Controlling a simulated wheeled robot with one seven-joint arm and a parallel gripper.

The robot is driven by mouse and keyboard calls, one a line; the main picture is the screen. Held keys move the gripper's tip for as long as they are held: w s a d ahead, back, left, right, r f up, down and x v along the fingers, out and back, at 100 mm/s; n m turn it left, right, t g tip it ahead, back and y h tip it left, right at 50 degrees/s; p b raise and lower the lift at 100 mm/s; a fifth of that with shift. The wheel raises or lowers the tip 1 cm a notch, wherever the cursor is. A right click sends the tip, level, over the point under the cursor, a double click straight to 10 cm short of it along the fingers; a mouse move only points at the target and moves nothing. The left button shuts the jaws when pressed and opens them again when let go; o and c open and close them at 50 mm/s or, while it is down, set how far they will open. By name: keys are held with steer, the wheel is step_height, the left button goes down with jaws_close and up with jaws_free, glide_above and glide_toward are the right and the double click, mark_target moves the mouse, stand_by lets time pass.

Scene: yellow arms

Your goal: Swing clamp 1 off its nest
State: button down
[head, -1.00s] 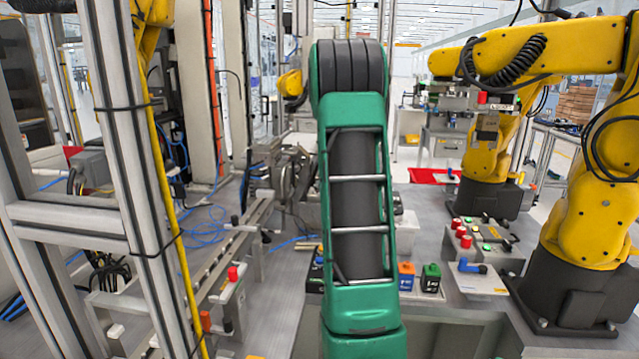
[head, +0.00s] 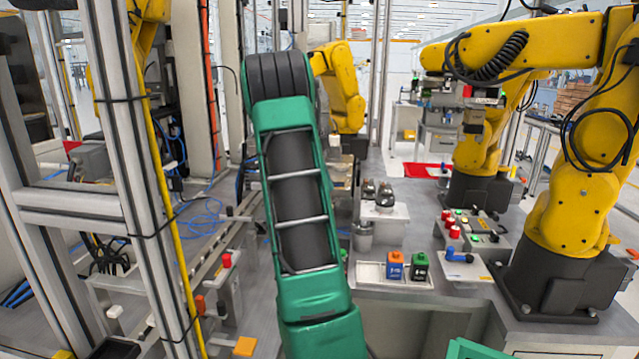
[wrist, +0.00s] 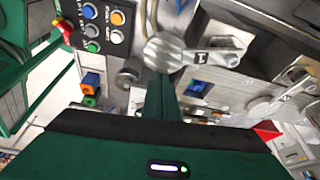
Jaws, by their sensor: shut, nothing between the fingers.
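In the wrist view, clamp 1 (wrist: 205,56) is a pale metal lever marked "1", with a round ball-like knob (wrist: 163,53) at its left end. My gripper (wrist: 161,84) is shut and empty; its dark green fingers reach up from the bottom, with their tips right by the knob. I cannot tell whether they touch it. A nest with a blue piece (wrist: 199,88) shows just below the lever in the picture. In the head view my green arm covers part of the bench, and I cannot make out my gripper or clamp 1.
Clamp 2 (wrist: 283,98) lies right of clamp 1, with its own knob. A button panel (wrist: 102,25) is at upper left in the wrist view. In the head view, colored blocks (head: 407,266) stand in a white tray, and yellow robot arms (head: 570,200) stand at right.

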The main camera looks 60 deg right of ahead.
steer(key=w+a+m+y, duration=0.1)
steer(key=a+m, duration=0.1)
steer(key=m, duration=0.1)
steer(key=shift+w, duration=0.4)
steer(key=shift+w+a, duration=0.55)
steer(key=shift+w, duration=0.05)
steer(key=s+r, duration=0.1)
steer(key=s, duration=0.3)
steer(key=v, duration=0.9)
steer(key=shift+w+d, duration=0.3)
steer(key=shift+d, duration=0.25)
